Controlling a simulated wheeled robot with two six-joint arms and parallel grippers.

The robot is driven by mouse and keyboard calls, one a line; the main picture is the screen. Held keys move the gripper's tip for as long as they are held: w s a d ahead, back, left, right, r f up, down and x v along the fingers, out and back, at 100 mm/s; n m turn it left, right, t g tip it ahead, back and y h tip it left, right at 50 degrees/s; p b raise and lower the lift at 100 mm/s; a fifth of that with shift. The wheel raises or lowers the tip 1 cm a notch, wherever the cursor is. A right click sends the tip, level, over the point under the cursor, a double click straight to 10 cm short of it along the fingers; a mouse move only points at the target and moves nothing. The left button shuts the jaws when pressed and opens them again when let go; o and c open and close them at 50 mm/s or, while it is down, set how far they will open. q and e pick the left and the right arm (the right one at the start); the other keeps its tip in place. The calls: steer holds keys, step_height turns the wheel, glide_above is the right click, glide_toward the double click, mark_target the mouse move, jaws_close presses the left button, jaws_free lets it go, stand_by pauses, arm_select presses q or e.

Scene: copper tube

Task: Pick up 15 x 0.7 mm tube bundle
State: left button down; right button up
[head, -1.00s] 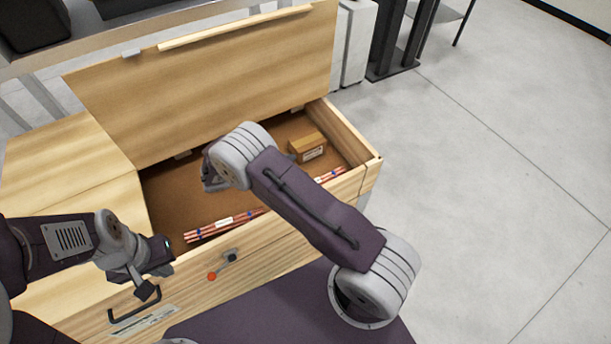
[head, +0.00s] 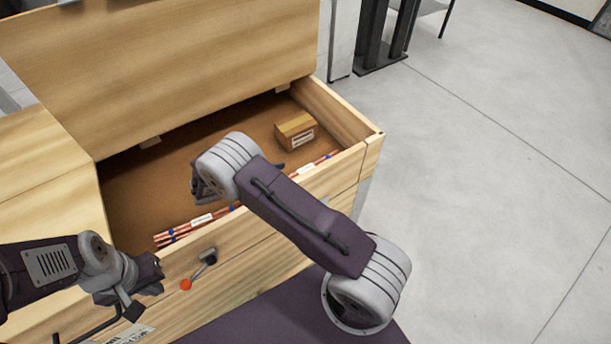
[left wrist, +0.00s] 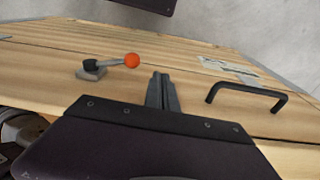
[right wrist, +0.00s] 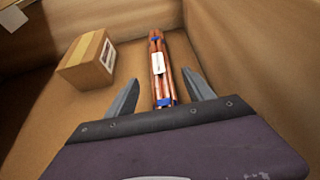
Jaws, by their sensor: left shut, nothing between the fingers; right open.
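Copper tubes with blue ties and white labels lie along the drawer's front wall in the head view. One stretch (head: 185,229) shows left of my right arm and another (head: 318,164) right of it. In the right wrist view a tube bundle (right wrist: 158,62) with a white label lies on the drawer floor, ahead of and between the fingers of my right gripper (right wrist: 160,95). That gripper is open and not closed on it; in the head view my arm mostly hides it. The label is unreadable. My left gripper (left wrist: 163,88) is shut and empty outside the drawer front.
A small cardboard box (head: 296,131) sits in the drawer (head: 340,104), near the bundle; it also shows in the right wrist view (right wrist: 88,60). The raised lid (head: 165,60) stands behind. An orange-knobbed latch (head: 186,284) and black handle (left wrist: 247,92) stick out from the front.

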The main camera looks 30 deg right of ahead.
mark_target(305, 169)
steer(key=x, duration=0.2)
steer(key=b+x, duration=0.1)
steer(key=x, duration=0.3)
steer(key=shift+w+d+r+b, duration=0.1)
steer(key=shift+d+r+b, duration=0.05)
steer(key=shift+d+b, duration=0.25)
steer(key=shift+r, duration=0.1)
jaws_close()
